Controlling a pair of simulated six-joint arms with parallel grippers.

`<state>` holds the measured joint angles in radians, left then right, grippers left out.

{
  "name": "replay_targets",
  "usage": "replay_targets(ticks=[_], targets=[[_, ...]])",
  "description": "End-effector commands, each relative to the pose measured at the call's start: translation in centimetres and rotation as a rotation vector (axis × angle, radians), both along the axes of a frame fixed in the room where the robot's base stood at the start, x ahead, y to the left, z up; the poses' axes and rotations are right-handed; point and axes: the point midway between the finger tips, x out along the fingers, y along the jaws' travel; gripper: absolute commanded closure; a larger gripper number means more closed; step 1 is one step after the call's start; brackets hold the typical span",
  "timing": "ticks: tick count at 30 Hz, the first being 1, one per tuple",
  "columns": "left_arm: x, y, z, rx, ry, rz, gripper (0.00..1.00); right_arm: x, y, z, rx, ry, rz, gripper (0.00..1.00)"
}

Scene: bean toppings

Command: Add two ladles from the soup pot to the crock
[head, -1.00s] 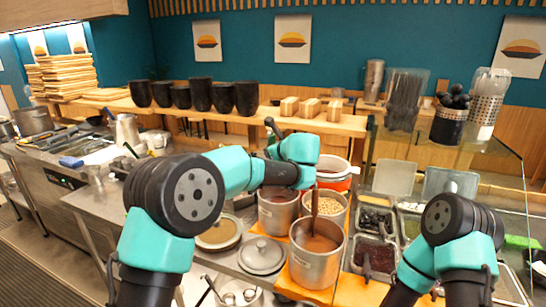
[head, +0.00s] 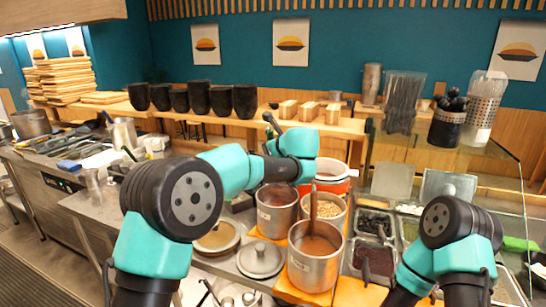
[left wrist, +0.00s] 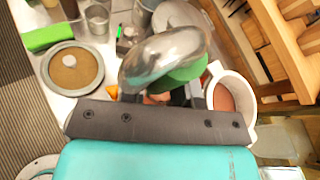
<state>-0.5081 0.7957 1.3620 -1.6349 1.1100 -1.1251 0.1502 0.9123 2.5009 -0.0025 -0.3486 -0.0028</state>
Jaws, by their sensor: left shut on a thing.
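A steel pot of brown soup (head: 315,268) stands in front of my left arm in the head view. A brown upright handle (head: 313,207) stands in it. An orange vessel with a white rim (head: 340,185), perhaps the crock, stands behind the pots; a white-rimmed vessel with brown contents (left wrist: 249,89) is at the right in the left wrist view. My left gripper (left wrist: 168,92) is shut on what looks like a shiny metal ladle (left wrist: 163,58); the grip itself is partly hidden. In the head view the left fingers are hidden. The right gripper is out of view.
A steel pot (head: 275,217) and a pot of beans (head: 327,208) stand close behind the soup pot. A lid (head: 261,258) and a pan (head: 217,238) lie to its left. Topping trays (head: 374,262) are at the right. Black cups (head: 198,97) line the back shelf.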

Motion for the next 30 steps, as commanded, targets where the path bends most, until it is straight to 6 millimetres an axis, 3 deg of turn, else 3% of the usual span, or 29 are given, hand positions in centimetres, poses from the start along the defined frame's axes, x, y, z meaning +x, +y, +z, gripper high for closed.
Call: replay_targets(ticks=[8,14,22,30], targets=[[-0.5,0.2,0.6,-0.001,-0.003,-0.016,1.0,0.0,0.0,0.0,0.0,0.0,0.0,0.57],[-2.8,1.0,2.8,-0.001,-0.012,-0.087,1.0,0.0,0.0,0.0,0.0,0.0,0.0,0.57],[-8.6,2.5,5.9,0.0,-0.019,-0.241,1.0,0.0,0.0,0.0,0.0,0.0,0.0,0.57],[-15.6,3.9,7.4,0.0,-0.016,-0.4,1.0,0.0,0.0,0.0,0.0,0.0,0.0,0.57]])
